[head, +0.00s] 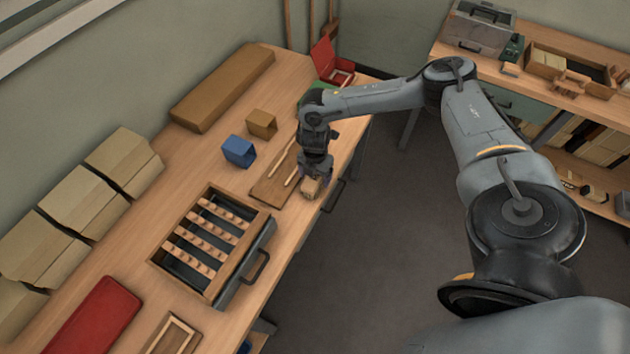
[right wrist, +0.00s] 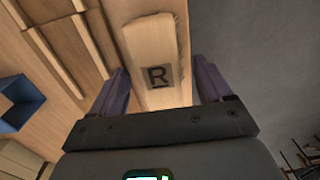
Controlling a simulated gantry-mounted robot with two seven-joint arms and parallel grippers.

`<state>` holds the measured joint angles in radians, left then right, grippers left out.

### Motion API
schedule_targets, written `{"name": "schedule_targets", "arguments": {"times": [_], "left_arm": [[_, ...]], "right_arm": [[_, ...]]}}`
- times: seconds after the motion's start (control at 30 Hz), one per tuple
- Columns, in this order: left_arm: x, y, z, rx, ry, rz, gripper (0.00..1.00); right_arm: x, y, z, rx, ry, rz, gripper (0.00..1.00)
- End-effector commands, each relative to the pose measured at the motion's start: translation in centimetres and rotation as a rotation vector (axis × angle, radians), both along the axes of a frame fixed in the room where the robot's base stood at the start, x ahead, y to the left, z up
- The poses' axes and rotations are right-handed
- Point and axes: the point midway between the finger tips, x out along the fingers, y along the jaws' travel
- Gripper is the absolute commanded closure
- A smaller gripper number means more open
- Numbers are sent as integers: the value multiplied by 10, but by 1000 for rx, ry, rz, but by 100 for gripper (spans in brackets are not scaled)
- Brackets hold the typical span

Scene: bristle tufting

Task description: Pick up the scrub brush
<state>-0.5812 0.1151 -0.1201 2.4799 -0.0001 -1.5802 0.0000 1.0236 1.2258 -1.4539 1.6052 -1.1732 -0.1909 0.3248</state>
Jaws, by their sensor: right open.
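The scrub brush is a pale wooden block (head: 313,187) near the table's front edge in the head view. In the right wrist view the brush (right wrist: 150,45) bears a dark square with the letter R. My right gripper (head: 323,184) is directly over the brush and points down at it. In the right wrist view its two purple fingers (right wrist: 160,92) are spread, one on each side of the block, with a gap visible on the right. I cannot tell how far down the fingers reach. My left gripper is not in view.
A brown board (head: 268,192) with thin wooden sticks lies just left of the brush. A blue open box (head: 239,151) and a wooden rack (head: 160,262) with rows of pegs stand on the workbench. The bench's front edge is close beside the brush, with open floor beyond.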

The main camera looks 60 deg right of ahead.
Motion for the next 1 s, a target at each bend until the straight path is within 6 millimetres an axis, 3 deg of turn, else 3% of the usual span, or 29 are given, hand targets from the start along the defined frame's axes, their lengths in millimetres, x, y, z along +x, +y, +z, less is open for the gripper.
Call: {"name": "schedule_targets", "arguments": {"times": [0.23, 0.57, 0.97, 1.0], "left_arm": [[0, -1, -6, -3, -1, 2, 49], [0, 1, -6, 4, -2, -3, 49], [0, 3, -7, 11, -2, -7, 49], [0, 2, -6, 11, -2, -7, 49]], "right_arm": [[1, 0, -31, 1, 2, 1, 21], [1, -1, -36, 1, 0, 0, 21], [1, -1, -36, 1, 1, 0, 80], [1, -1, -36, 1, 0, 0, 81]]}}
